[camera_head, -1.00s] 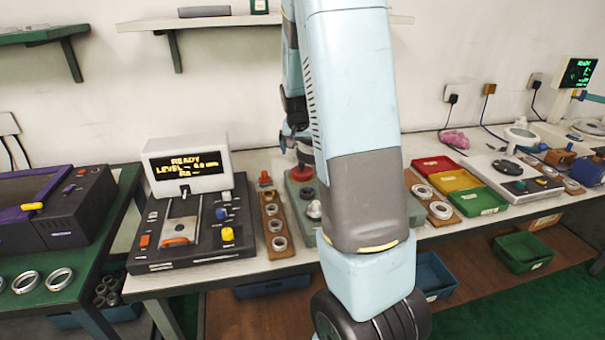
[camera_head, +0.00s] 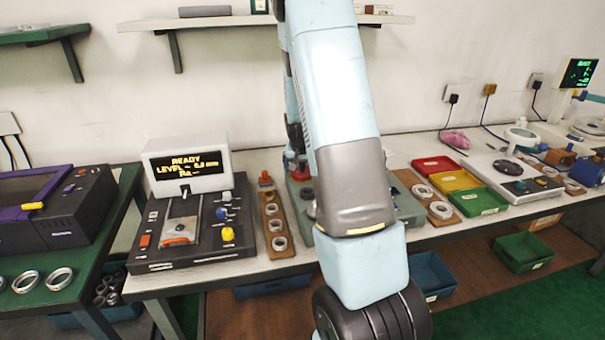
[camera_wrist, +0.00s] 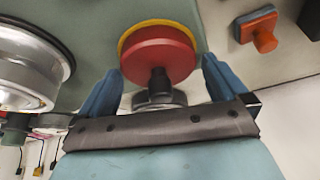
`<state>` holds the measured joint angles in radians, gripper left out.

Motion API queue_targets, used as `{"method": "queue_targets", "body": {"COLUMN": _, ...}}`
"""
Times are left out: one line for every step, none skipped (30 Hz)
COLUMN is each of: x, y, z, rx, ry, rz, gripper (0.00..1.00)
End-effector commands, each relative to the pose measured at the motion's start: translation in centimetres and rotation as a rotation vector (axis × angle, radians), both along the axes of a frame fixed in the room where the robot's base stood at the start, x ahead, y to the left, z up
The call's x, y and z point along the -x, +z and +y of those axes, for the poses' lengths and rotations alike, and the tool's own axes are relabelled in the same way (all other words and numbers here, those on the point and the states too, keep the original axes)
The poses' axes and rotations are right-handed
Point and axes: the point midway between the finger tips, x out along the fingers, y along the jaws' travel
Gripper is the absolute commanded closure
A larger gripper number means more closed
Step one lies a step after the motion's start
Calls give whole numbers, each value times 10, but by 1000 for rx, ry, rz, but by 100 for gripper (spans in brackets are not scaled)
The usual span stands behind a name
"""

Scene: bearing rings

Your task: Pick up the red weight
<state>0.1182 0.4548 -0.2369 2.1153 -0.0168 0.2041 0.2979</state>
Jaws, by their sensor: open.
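The red weight (camera_wrist: 158,58) is a round red disc with a yellow rim behind it and a dark knob. It rests on a grey-green surface in the wrist view. A little of its red (camera_head: 300,175) shows beside my arm in the head view. My gripper (camera_wrist: 160,68) is open, with one blue finger on each side of the knob, close to the disc. Whether a finger touches the weight I cannot tell. In the head view my arm hides most of the gripper.
A large silver weight (camera_wrist: 28,70) stands close beside my gripper in the wrist view. An orange-red switch (camera_wrist: 262,38) is on the other side. In the head view, a black gauge device (camera_head: 190,235) and a brown ring rack (camera_head: 268,208) stand left of the arm.

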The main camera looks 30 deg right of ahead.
Motion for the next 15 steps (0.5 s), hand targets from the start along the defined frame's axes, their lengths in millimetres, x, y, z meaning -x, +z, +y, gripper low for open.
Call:
{"method": "queue_targets", "body": {"x": 0, "y": -1, "z": 0, "rx": 0, "ry": 0, "rz": 0, "gripper": 0}}
{"method": "queue_targets", "body": {"x": 0, "y": -1, "z": 0, "rx": 0, "ry": 0, "rz": 0, "gripper": 0}}
{"method": "queue_targets", "body": {"x": -1, "y": -1, "z": 0, "rx": 1, "ry": 0, "rz": -1, "gripper": 0}}
{"method": "queue_targets", "body": {"x": 0, "y": -1, "z": 0, "rx": 1, "ry": 0, "rz": -1, "gripper": 0}}
{"method": "queue_targets", "body": {"x": 0, "y": -1, "z": 0, "rx": 1, "ry": 0, "rz": -1, "gripper": 0}}
{"method": "queue_targets", "body": {"x": 0, "y": -1, "z": 0, "rx": 1, "ry": 0, "rz": -1, "gripper": 0}}
{"method": "queue_targets", "body": {"x": 0, "y": -1, "z": 0, "rx": 0, "ry": 0, "rz": 0, "gripper": 3}}
{"method": "queue_targets", "body": {"x": 0, "y": -1, "z": -1, "rx": 0, "ry": 0, "rz": 0, "gripper": 6}}
{"method": "queue_targets", "body": {"x": 0, "y": -1, "z": -1, "rx": 0, "ry": 0, "rz": 0, "gripper": 10}}
{"method": "queue_targets", "body": {"x": 0, "y": -1, "z": -1, "rx": 0, "ry": 0, "rz": 0, "gripper": 12}}
{"method": "queue_targets", "body": {"x": 0, "y": -1, "z": -1, "rx": 0, "ry": 0, "rz": 0, "gripper": 15}}
{"method": "queue_targets", "body": {"x": 0, "y": -1, "z": -1, "rx": 0, "ry": 0, "rz": 0, "gripper": 19}}
{"method": "queue_targets", "body": {"x": 0, "y": -1, "z": -1, "rx": 0, "ry": 0, "rz": 0, "gripper": 22}}
{"method": "queue_targets", "body": {"x": 0, "y": -1, "z": -1, "rx": 0, "ry": 0, "rz": 0, "gripper": 25}}
{"method": "queue_targets", "body": {"x": 0, "y": -1, "z": -1, "rx": 0, "ry": 0, "rz": 0, "gripper": 29}}
